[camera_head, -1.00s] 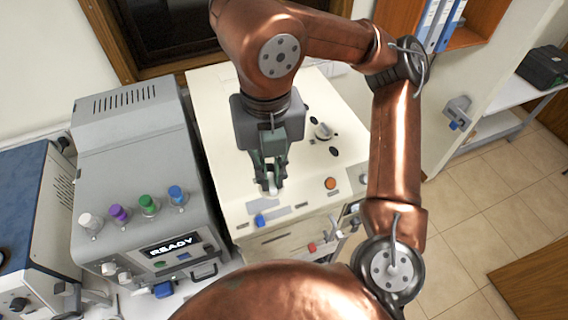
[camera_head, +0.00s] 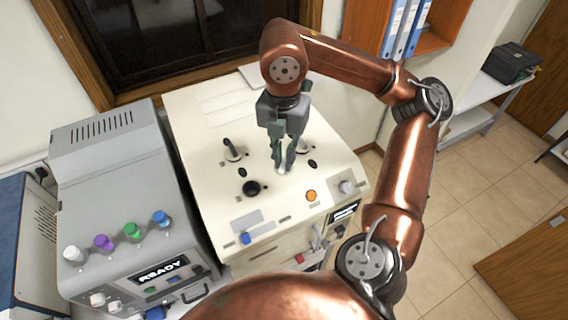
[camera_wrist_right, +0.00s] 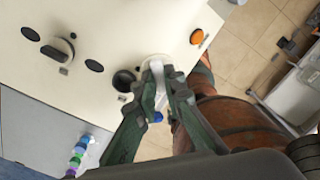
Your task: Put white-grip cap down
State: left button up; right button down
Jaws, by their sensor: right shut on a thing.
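My right gripper (camera_head: 283,168) is over the front right part of the cream machine's top. Its fingers are shut on the white-grip cap (camera_head: 281,170), mostly hidden by them. In the right wrist view the cap's white grip (camera_wrist_right: 160,92) shows between the fingertips (camera_wrist_right: 158,78). Whether the cap touches the top is not clear. A round black opening (camera_head: 251,188) lies uncovered left of the gripper; it also shows in the right wrist view (camera_wrist_right: 124,80). Another cap with a dark handle (camera_head: 233,150) sits at the left. My left gripper is not in view.
The cream machine (camera_head: 200,115) has an orange button (camera_head: 311,195) and a knob (camera_head: 347,187) at its front right. A grey machine (camera_head: 115,180) with several coloured-topped bottles stands close on the left. Shelves are on the right.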

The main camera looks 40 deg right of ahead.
aim_at(284, 158)
jog(key=f, duration=0.1)
jog(key=w+d+f, duration=0.2)
jog(key=f, duration=0.1)
jog(key=shift+w+d+p, duration=0.15)
jog(key=shift+w+p, duration=0.05)
jog(key=shift+p, duration=0.2)
notch_tip(284, 158, down, 3)
jog(key=shift+r, duration=0.1)
jog(key=shift+w, duration=0.1)
jog(key=shift+f, duration=0.3)
jog(key=c, duration=2)
grip_release()
